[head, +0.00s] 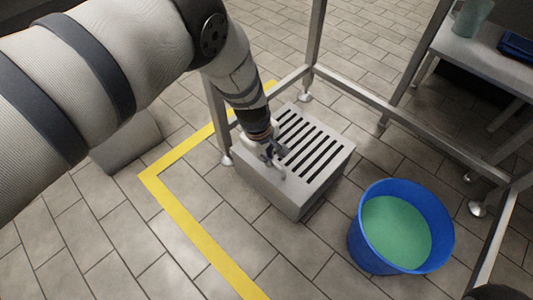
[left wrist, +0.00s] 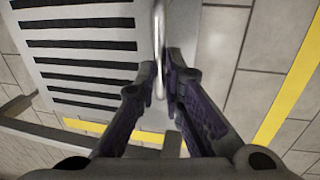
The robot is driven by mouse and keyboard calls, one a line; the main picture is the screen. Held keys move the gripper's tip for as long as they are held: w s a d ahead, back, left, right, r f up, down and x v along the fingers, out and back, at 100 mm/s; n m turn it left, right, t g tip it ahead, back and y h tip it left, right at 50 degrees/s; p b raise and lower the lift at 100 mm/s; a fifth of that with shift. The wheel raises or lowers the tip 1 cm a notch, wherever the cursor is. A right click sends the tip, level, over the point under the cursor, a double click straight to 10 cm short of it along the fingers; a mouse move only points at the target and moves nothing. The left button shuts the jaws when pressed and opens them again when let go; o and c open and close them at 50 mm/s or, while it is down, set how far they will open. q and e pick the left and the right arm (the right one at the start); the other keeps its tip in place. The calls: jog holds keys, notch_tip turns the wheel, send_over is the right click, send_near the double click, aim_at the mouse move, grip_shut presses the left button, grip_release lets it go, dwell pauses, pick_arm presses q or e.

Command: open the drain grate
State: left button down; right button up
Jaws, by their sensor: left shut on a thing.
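The drain grate (head: 316,152) is a slotted grey top on a low box-shaped drain on the tiled floor. It lies flat, and its dark slots also show in the left wrist view (left wrist: 85,47). A thin metal handle (left wrist: 159,40) runs along the grate's edge. My left gripper (head: 272,155) is at the near left edge of the grate. In the left wrist view its two fingers (left wrist: 161,78) are closed around the handle. The fingers hide part of the handle. My right gripper is not in view.
A blue bucket (head: 363,240) with green contents stands right of the drain. Metal frame legs and rails (head: 400,126) surround the drain behind and to the right. Yellow floor tape (head: 190,222) runs at the left. A bench (head: 480,55) stands at top right.

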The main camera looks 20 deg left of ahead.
pick_arm(q)
jog(key=shift+w+r+p, duration=0.15)
jog(key=shift+r+p, duration=0.25)
jog(key=shift+r, duration=0.15)
jog(key=c, duration=1.7)
grip_release()
jog(key=shift+f, duration=0.1)
jog(key=r, duration=0.4)
jog(key=s+r, duration=0.1)
jog(key=r, duration=0.3)
jog(key=s+r, duration=0.1)
jog(key=r, duration=0.2)
jog(key=shift+s+a+r, duration=0.1)
jog(key=shift+a+r, duration=0.3)
